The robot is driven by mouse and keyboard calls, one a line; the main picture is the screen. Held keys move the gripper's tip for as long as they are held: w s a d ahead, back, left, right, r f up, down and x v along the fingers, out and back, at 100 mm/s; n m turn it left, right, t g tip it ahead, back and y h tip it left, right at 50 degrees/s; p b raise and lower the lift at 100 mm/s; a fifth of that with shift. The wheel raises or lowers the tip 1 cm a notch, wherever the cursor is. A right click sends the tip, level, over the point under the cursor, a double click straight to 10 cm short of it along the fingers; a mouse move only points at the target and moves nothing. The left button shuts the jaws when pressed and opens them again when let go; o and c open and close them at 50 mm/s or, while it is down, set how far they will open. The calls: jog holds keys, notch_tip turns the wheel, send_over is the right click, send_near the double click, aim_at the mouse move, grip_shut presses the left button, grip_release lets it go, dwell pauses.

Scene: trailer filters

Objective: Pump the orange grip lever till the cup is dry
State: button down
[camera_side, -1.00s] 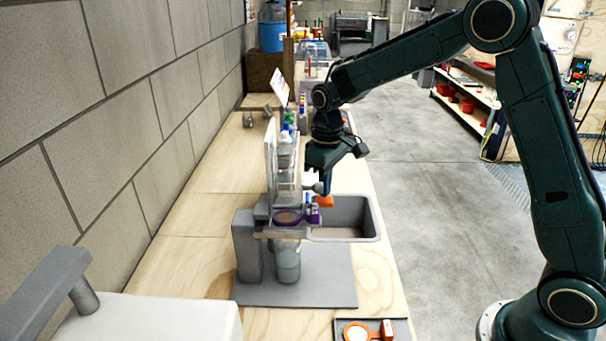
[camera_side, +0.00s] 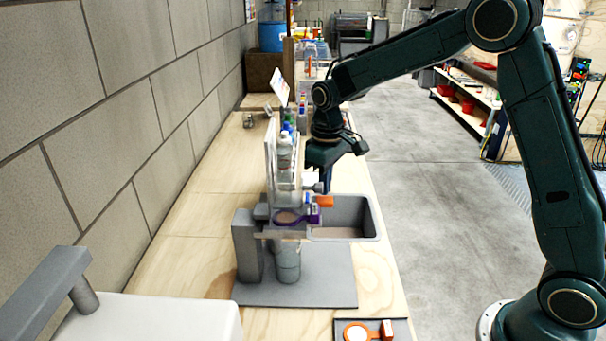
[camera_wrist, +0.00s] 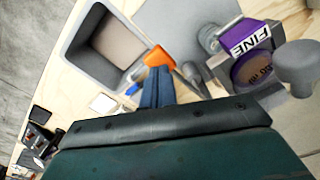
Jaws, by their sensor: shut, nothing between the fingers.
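In the wrist view the orange grip (camera_wrist: 158,57) is right at the tips of my gripper (camera_wrist: 155,78). My gripper (camera_side: 327,186) points down with its blue fingers together and nothing between them. It is just above or against the grip; I cannot tell if they touch.
The grey basin (camera_side: 373,215) with a brownish floor lies beside the pump stand. A tray (camera_side: 342,322) with an orange ring holder lies at the front edge. Bottles (camera_side: 285,150) stand behind a clear panel. Free bench lies left of the stand.

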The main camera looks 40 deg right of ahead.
dwell(0.4)
jog(key=shift+r, duration=2.55)
jog(key=s+r+m+t, duration=0.1)
jog(key=s+r, duration=0.4)
jog(key=s, duration=0.2)
jog(key=s+r+t, duration=0.2)
jog(key=s+r, duration=0.3)
jog(key=s, duration=0.2)
jog(key=s+f+m+t, duration=0.2)
jog(key=s, duration=1.3)
jog(key=shift+t, duration=0.3)
jog(key=shift+d, duration=0.1)
